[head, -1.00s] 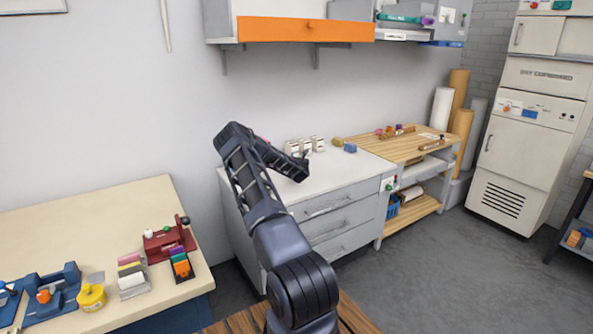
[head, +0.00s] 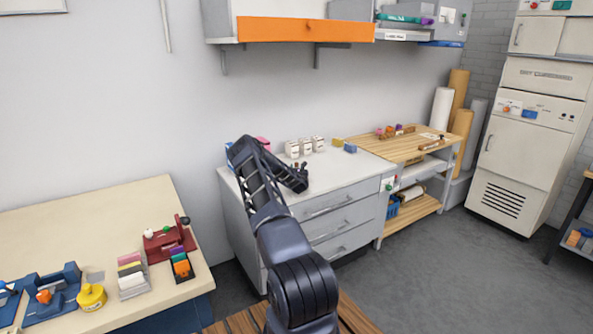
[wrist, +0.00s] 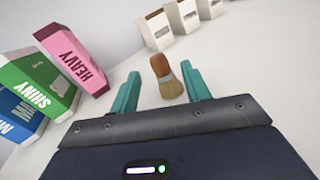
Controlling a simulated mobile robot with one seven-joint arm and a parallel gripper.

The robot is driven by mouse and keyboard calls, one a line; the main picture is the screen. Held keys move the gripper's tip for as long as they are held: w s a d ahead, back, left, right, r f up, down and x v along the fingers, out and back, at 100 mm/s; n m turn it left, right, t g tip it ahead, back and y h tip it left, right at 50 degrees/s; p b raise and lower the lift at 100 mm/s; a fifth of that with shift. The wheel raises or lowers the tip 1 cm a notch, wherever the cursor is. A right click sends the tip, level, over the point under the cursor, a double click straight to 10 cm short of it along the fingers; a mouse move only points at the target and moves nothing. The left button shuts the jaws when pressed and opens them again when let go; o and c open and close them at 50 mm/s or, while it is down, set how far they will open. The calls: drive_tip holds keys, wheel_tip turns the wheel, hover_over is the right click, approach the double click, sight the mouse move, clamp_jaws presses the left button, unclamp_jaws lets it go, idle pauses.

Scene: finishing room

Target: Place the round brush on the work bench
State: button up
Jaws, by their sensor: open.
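The round brush (wrist: 162,78), with a brown handle and tan bristles, stands on the white counter (head: 340,176) and shows between the two teal fingers of my gripper (wrist: 161,70). The fingers are apart, with a gap on each side of the brush. In the head view my gripper (head: 298,180) is low over the counter's left part, and I cannot make out the brush clearly there. A cream-topped bench (head: 85,225) stands at left and a wooden-topped bench (head: 405,147) at right; I cannot tell which is the work bench.
Pink (wrist: 75,60), green (wrist: 38,85) and blue boxes stand left of my gripper in the wrist view. Several white containers (head: 306,147) stand behind it. The cream bench holds a red device (head: 168,240), a yellow pot (head: 91,296) and blue tools; its back is clear.

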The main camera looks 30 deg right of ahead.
sight(297, 165)
drive_tip(key=shift+x, duration=2.2)
clamp_jaws()
drive_tip(key=shift+r, duration=0.1)
